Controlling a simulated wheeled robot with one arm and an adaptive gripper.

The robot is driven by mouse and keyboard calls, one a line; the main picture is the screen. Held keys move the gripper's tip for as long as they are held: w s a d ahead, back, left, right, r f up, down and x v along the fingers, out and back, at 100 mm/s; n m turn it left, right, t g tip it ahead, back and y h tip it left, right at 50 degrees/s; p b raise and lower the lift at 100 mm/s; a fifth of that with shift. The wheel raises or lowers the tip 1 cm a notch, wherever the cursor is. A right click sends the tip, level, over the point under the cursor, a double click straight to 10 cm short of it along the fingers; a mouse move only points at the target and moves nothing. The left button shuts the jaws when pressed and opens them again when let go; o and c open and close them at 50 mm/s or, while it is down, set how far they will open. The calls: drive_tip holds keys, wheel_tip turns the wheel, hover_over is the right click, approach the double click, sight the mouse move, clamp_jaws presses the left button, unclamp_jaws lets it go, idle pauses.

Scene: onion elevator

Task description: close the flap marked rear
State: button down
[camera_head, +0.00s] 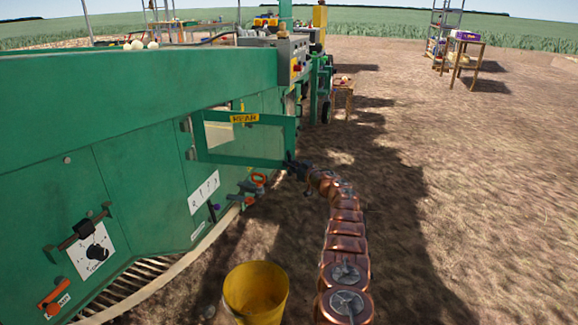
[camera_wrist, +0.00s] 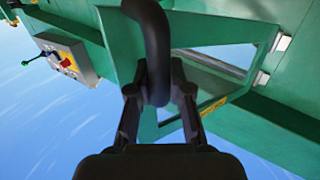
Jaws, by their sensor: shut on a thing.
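The flap marked rear (camera_head: 262,160) is a green frame with an open middle and a yellow "REAR" label (camera_head: 244,118). It is hinged at its left side on the green machine and stands swung out from the wall. My gripper (camera_head: 297,168) is at the flap's free right end. In the wrist view, my gripper (camera_wrist: 159,98) is shut on a thick dark curved handle (camera_wrist: 157,40). The flap's green frame (camera_wrist: 225,32) shows behind it, with pale hinges on the right. The handle is too small to make out clearly in the head view.
A yellow bucket (camera_head: 256,292) stands on the ground below. The green machine wall (camera_head: 150,190) has dials, levers and an orange handle (camera_head: 54,296). A control box (camera_head: 298,58) is on the machine beyond the flap. Open dirt lies to the right, with a small wooden table (camera_head: 343,88) farther off.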

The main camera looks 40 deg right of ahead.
drive_tip(key=c, duration=1.1)
unclamp_jaws()
drive_tip(key=shift+o, duration=0.2)
drive_tip(key=shift+s+d, duration=0.1)
drive_tip(key=shift+s, duration=0.15)
drive_tip(key=s, duration=1.1)
drive_tip(key=shift+s, duration=0.3)
drive_tip(key=shift+d, duration=0.1)
drive_tip(key=shift+c, duration=0.4)
